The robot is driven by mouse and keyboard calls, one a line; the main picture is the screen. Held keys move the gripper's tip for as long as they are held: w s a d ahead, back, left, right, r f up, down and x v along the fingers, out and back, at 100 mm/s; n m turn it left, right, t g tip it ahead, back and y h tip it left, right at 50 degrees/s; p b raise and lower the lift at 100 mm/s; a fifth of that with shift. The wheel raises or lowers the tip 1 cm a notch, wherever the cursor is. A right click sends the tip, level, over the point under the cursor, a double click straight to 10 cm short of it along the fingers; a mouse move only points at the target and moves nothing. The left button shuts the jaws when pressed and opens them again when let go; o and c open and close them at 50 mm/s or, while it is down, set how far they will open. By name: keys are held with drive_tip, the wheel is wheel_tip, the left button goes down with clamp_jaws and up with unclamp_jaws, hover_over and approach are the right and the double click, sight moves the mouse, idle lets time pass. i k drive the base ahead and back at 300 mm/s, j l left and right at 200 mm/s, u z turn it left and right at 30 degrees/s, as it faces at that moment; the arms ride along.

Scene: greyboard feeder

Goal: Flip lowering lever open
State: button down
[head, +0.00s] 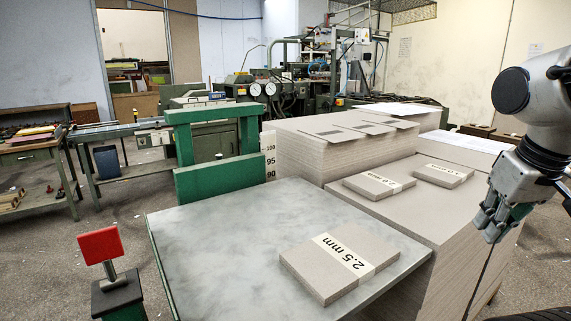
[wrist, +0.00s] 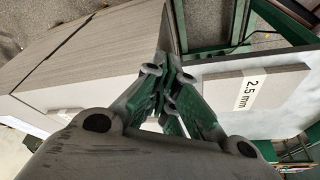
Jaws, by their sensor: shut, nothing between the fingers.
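A red paddle (head: 101,246) on a short metal stem rises from a dark block at the lower left of the head view. It looks like the lever, and its stem leans slightly. My gripper (head: 492,222) is at the far right, beside the greyboard stacks, far from the red paddle. Its fingers are shut and empty, and they show together in the middle of the wrist view (wrist: 174,72). The lever does not show clearly in the wrist view. The feeder table (head: 200,235) lies between the paddle and my gripper.
A banded 2.5 mm board pack (head: 318,278) lies on the feeder table and shows in the wrist view (wrist: 285,78). A green frame (head: 212,180) stands at the table's far edge. Tall greyboard stacks (head: 300,158) carry smaller packs. Open floor lies left of the table.

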sight(102, 245)
drive_tip(key=l+u, duration=0.2)
drive_tip(key=j+u, duration=0.1)
drive_tip(key=u, duration=0.4)
drive_tip(key=j+u, duration=0.1)
drive_tip(key=u, duration=0.35)
drive_tip(key=i+u, duration=0.1)
drive_tip(key=u, duration=0.4)
drive_tip(key=l+z, duration=0.15)
drive_tip(key=l, duration=0.15)
drive_tip(key=i, duration=0.05)
